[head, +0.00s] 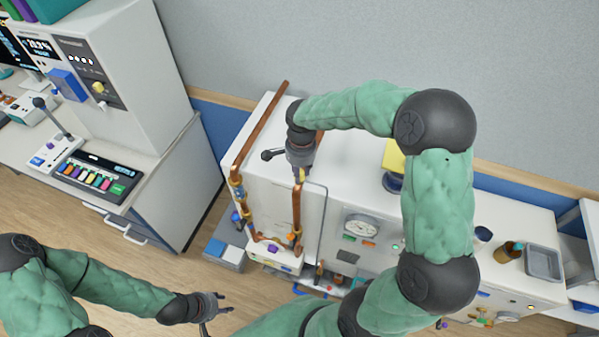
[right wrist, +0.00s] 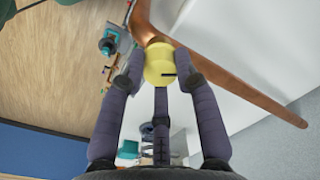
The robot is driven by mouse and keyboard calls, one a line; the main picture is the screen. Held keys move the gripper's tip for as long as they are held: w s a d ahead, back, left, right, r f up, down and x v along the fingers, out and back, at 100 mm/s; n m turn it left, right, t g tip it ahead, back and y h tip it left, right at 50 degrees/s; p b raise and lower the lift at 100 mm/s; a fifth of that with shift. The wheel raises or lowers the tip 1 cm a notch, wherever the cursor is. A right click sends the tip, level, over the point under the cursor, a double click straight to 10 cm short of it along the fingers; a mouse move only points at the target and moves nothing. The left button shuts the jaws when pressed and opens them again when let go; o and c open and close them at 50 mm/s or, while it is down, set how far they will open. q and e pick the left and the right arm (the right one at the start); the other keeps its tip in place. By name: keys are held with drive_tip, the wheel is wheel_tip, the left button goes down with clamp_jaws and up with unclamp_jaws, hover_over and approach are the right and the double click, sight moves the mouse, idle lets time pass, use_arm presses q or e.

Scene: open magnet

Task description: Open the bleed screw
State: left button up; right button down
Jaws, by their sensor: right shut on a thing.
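The bleed screw is a yellow round knob (right wrist: 159,64) with a dark slot mark, at the end of a copper pipe (right wrist: 150,22) in the right wrist view. My right gripper (right wrist: 158,72) is shut on it, with fingers on both sides. In the head view my right gripper (head: 302,172) reaches down to the top of the upright copper pipe (head: 297,212), and its fingers mostly cover the knob. My left gripper (head: 229,303) is low in the head view, away from the pipes. Its fingertips are apart and nothing shows between them.
A white cabinet (head: 345,172) with a gauge (head: 361,226) stands beside the pipes. A second copper pipe (head: 262,128) runs along its left side. A grey tray (head: 543,261) and brown bottle (head: 509,251) stand at the right.

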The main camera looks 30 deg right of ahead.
sight(301, 172)
drive_tip(key=n, duration=0.5)
drive_tip(key=shift+n+b, duration=0.3)
drive_tip(key=n, duration=0.5)
drive_tip(key=shift+w+n, duration=0.1)
drive_tip(key=shift+n, duration=0.6)
drive_tip(key=c, duration=0.9)
unclamp_jaws()
drive_tip(key=shift+r, duration=0.1)
drive_tip(key=r, duration=1.1)
drive_tip(key=shift+d+r, duration=0.25)
drive_tip(key=shift+r, duration=0.15)
drive_tip(key=shift+f, duration=0.1)
